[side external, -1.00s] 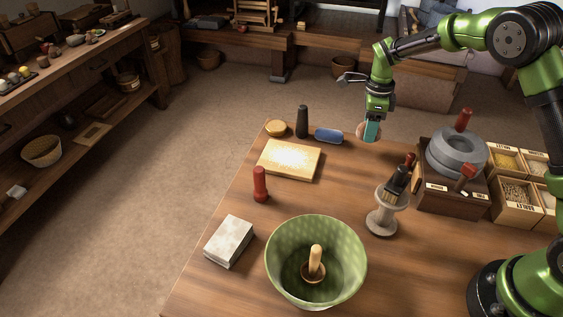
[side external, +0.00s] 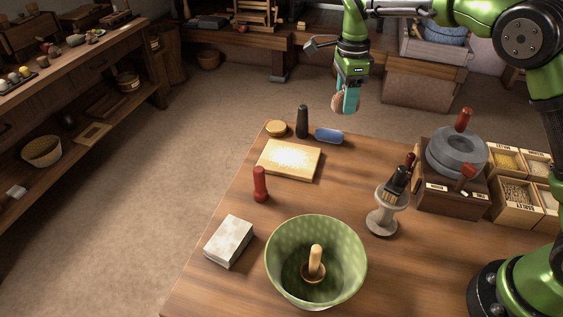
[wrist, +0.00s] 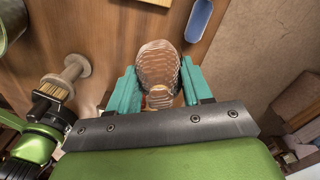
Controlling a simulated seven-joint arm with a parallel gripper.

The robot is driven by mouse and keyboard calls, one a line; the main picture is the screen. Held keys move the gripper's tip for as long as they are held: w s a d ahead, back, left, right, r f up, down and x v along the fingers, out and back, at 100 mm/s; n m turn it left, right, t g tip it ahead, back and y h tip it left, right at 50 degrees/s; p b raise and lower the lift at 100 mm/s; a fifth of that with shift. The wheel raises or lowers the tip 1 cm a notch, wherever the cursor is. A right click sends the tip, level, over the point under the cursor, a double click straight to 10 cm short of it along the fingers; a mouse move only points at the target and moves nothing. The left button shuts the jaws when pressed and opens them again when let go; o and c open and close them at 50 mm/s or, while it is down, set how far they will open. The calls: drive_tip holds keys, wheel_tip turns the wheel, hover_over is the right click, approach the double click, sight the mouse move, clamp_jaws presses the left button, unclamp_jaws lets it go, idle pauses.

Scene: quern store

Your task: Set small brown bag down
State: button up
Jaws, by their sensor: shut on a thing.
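The small brown bag (side external: 338,104) is between the teal fingers of my gripper (side external: 347,97), raised above the far part of the wooden table. In the wrist view the bag (wrist: 158,62) is pale brown with wavy light bands, and it sticks out past the fingertips. My gripper (wrist: 158,84) is shut on it, with one finger on each side. In the side view the fingers hide part of the bag.
A blue dish (side external: 329,136), a dark cylinder (side external: 302,121) and a pale board (side external: 289,160) stand near the far edge. A brush stand (side external: 382,219), a stone quern (side external: 457,152) and grain boxes (side external: 515,194) are to the right. A green bowl (side external: 281,258) is in front. Bare table lies behind the brush stand.

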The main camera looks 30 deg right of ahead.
drive_tip(key=s+a+n, duration=0.3)
drive_tip(key=a+n, duration=0.2)
drive_tip(key=a, duration=0.8)
drive_tip(key=s+a+n, duration=0.3)
drive_tip(key=a+n, duration=0.2)
drive_tip(key=a, duration=0.8)
drive_tip(key=s+a+n, duration=0.8)
drive_tip(key=s+a, duration=0.6)
drive_tip(key=a, duration=0.4)
wheel_tip(320, 180, down, 10)
drive_tip(key=shift+w+d+r, duration=0.1)
drive_tip(key=shift+d, duration=0.05)
drive_tip(key=shift+f, duration=2.6)
drive_tip(key=shift+f, duration=0.1)
drive_tip(key=o, duration=1.1)
drive_tip(key=shift+f, duration=0.1)
